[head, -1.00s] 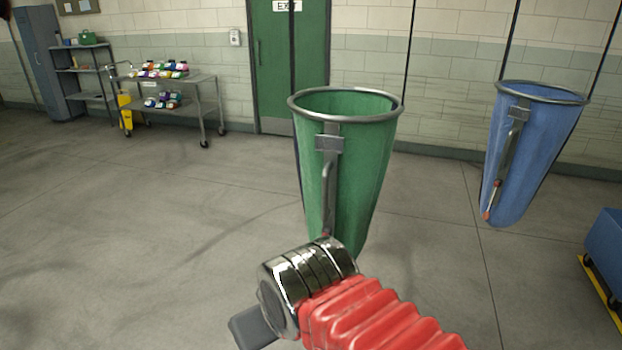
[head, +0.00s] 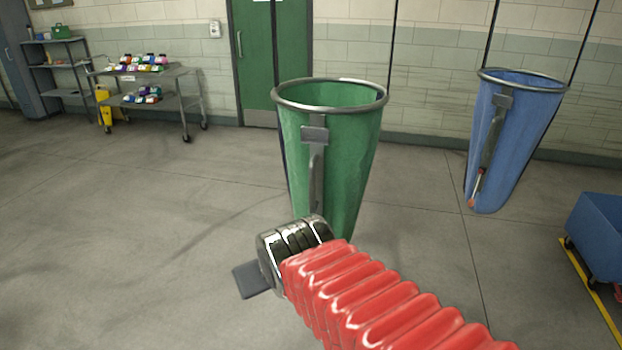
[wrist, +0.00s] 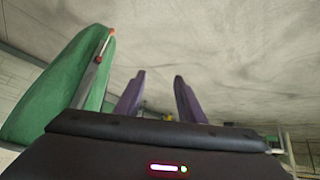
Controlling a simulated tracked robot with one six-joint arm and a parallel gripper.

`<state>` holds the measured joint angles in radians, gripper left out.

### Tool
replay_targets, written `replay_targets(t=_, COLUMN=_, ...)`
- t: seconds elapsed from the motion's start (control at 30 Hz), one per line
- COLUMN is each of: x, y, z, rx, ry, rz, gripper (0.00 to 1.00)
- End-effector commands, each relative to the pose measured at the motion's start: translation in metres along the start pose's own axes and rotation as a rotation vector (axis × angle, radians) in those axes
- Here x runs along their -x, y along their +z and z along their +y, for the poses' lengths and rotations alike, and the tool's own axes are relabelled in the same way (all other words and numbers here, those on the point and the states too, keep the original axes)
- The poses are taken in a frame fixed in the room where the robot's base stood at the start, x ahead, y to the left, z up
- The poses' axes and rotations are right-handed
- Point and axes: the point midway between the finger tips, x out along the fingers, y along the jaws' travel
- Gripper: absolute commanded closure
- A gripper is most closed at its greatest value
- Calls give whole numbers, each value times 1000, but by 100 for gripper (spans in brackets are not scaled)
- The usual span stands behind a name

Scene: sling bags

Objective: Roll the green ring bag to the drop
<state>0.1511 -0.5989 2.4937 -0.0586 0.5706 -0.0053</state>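The green ring bag (head: 340,150) hangs open-topped from dark straps, with a metal ring around its mouth. A grey bracket and lever (head: 315,150) run down its front. My red-sleeved arm and shiny wrist cover the bag's lower left part in the head view, where the fingers are hidden. In the wrist view the green bag (wrist: 60,85) stands at the left, with a grey lever ending in an orange-red tip across it. My gripper (wrist: 160,78) shows two purple fingers apart with nothing between them. The bag is to the left of the fingers, not between them.
A blue ring bag (head: 515,135) hangs to the right. A blue wheeled cart (head: 598,235) stands at the right edge by a yellow floor line. A grey trolley (head: 150,85) with colourful items is at the back left. The floor at left is clear.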

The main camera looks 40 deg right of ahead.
Motion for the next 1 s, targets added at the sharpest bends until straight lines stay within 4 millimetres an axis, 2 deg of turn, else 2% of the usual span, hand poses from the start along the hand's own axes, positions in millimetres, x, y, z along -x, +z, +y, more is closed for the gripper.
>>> replay_targets(t=0.03, x=-12, y=-9, z=12, rx=-15, ry=24, rz=27, gripper=64)
replay_targets(t=0.2, x=-42, y=-44, z=49, rx=-44, ry=90, rz=148, gripper=64)
replay_targets(t=0.4, x=-71, y=-74, z=96, rx=-69, ry=156, rz=289, gripper=64)
replay_targets(t=0.5, x=-85, y=-87, z=112, rx=-71, ry=156, rz=357, gripper=64)
replay_targets(t=0.73, x=-107, y=-105, z=158, rx=-81, ry=185, rz=517, gripper=64)
replay_targets(t=1.0, x=-122, y=-108, z=203, rx=-101, ry=174, rz=704, gripper=64)
